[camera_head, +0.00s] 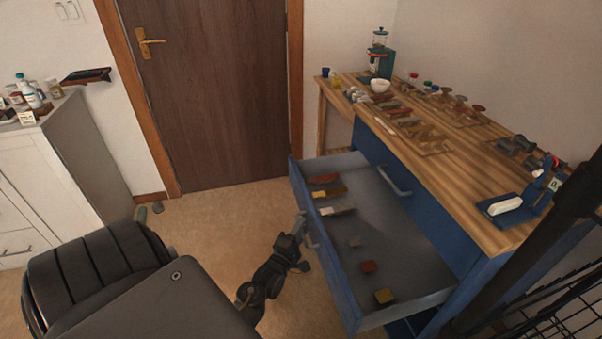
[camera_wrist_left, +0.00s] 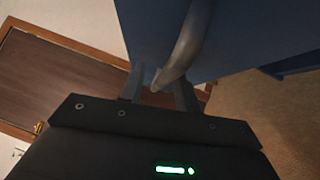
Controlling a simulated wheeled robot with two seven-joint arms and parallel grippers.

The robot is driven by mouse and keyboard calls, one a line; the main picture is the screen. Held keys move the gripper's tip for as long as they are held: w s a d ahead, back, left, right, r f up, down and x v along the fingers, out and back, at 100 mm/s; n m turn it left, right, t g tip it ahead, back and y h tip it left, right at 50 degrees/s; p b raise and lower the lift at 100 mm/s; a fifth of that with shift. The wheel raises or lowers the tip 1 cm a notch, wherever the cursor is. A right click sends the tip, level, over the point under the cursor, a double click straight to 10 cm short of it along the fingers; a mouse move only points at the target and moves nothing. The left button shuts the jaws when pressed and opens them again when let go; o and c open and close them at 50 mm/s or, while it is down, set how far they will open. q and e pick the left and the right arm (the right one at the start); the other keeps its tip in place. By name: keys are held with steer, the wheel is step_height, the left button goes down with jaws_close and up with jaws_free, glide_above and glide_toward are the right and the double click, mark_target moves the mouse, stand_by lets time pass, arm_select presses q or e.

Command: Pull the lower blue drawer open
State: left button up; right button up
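The lower blue drawer (camera_head: 345,287) is pulled far out of the workbench in the head view, with its inside showing. My left gripper (camera_head: 301,226) is at the outer side of its front panel. In the left wrist view the curved grey handle (camera_wrist_left: 186,50) of the blue front (camera_wrist_left: 148,25) runs between the two fingers of my left gripper (camera_wrist_left: 160,90). The fingers are close on either side of it and look shut on it; the exact contact is hard to see. My right gripper is not in view.
The wooden benchtop (camera_head: 470,190) carries tools. Free floor (camera_head: 235,215) lies left of the drawer, before the door (camera_head: 215,90).

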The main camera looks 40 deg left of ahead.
arm_select(q)
steer(key=v, duration=1)
steer(key=shift+s, duration=0.3)
steer(key=shift+d, duration=0.1)
